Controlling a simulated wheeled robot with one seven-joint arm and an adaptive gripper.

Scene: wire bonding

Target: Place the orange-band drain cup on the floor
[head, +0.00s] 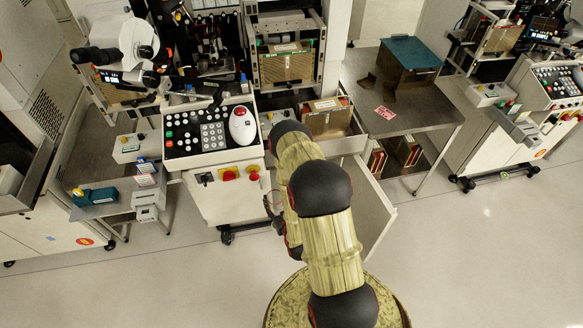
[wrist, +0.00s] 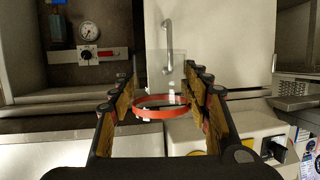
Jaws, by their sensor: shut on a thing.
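The drain cup (wrist: 164,88) is clear and see-through, with an orange-red band (wrist: 162,113) around it. In the wrist view it sits between the two fingers of my gripper (wrist: 163,98), which is shut on it. In the head view my gripper (head: 274,208) is beside the front of the white console, left of my arm; the cup cannot be made out clearly there. The pale floor (head: 140,285) lies open in front of the machines.
A white console (head: 230,195) with buttons stands close to my gripper. An open cabinet door (head: 372,215) is to the right of my arm. A metal table (head: 400,105) stands behind it.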

